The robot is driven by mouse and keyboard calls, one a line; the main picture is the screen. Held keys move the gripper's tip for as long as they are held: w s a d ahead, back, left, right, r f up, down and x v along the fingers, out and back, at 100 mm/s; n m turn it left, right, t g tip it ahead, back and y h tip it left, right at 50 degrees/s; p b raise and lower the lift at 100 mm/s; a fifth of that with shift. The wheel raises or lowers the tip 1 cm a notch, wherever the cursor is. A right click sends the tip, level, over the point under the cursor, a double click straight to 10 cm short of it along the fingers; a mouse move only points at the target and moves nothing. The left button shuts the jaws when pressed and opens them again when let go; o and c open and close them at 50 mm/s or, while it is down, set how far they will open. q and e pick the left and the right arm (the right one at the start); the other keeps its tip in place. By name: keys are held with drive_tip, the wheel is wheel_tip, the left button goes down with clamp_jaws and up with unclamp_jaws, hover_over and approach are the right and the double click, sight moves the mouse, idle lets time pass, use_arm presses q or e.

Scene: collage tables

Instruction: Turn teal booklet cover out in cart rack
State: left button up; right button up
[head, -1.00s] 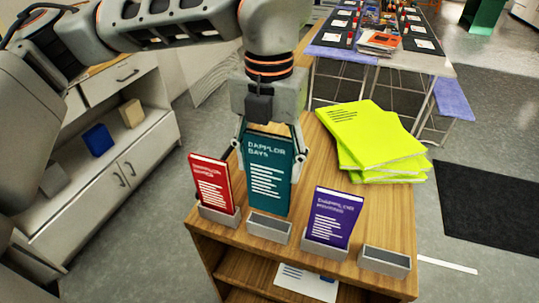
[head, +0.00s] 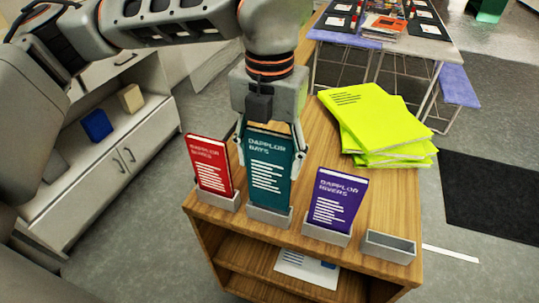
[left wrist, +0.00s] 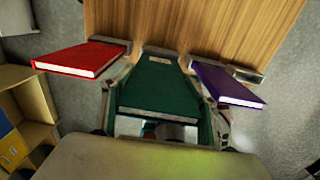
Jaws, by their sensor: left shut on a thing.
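The teal booklet (head: 268,180) stands upright at the second rack holder (head: 270,217) from the left, its lower end in or right at the holder's opening. Its side with the title and white text lines faces the head camera. In the left wrist view, the teal booklet (left wrist: 158,88) shows a mostly plain side with a small pale label. My left gripper (head: 268,148) is shut on its upper part, a finger at each side edge. My right gripper is not in view.
A red booklet (head: 210,166) and a purple booklet (head: 337,201) stand in neighbouring holders, text outward. The rightmost holder (head: 388,247) is empty. Yellow-green booklets (head: 375,120) lie stacked on the cart top (head: 315,170). A white sheet (head: 305,268) lies on the shelf below.

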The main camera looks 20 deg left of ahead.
sight(269, 177)
use_arm(q)
drive_tip(key=shift+f, duration=0.15)
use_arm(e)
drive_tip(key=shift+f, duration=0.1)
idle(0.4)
use_arm(q)
drive_tip(key=shift+f+b, duration=0.75)
drive_tip(key=shift+f, duration=0.45)
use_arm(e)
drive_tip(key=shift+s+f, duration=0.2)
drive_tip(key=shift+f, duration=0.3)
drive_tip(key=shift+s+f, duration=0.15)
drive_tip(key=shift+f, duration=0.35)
use_arm(q)
drive_tip(key=shift+f, duration=0.1)
drive_tip(key=shift+f+b, duration=0.65)
drive_tip(key=shift+f, duration=0.55)
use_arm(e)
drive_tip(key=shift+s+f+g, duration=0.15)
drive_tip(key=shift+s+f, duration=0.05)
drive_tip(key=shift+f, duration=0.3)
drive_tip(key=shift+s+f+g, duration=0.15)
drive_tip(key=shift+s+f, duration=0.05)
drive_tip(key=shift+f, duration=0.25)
use_arm(q)
drive_tip(key=o, duration=1.2)
drive_tip(key=shift+o, duration=0.2)
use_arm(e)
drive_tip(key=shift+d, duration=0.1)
